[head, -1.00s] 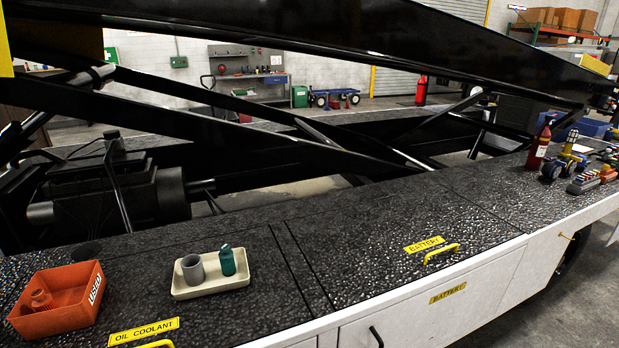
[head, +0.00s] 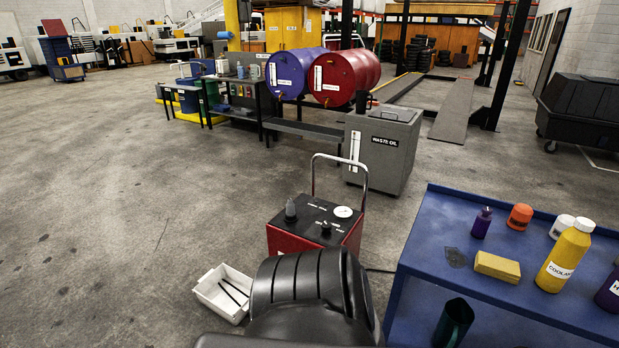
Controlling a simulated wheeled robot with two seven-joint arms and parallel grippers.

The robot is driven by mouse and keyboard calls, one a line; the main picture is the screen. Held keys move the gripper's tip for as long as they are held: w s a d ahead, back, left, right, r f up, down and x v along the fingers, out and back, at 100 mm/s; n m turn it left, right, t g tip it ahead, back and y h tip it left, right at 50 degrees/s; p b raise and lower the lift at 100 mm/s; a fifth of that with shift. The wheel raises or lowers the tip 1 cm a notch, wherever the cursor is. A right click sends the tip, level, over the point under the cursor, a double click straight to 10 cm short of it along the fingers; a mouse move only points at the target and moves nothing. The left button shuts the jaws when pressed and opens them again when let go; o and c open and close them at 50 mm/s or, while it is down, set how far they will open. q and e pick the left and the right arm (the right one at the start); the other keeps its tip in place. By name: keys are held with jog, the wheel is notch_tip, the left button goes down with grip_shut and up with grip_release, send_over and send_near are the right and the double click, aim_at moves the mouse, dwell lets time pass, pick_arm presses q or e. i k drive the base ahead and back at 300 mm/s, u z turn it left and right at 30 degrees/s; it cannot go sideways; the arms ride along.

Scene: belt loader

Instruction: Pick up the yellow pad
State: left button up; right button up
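The yellow pad (head: 497,267) is a small rectangular block lying flat on the top shelf of the blue cart (head: 438,222), at the right of the head view. A grey flat patch (head: 454,257) lies just left of it, and the yellow coolant bottle (head: 565,257) stands upright close to its right. A black rounded part at the bottom centre hides some of the floor and the lower cart side.
A purple bottle (head: 481,223), an orange cap (head: 520,216) and a white one (head: 561,226) stand behind the pad. A red machine (head: 283,240) with a handle and a white bin (head: 210,291) stand left of the cart. The floor at left is open.

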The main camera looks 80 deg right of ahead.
aim_at(503, 269)
jog(key=z, duration=4.1)
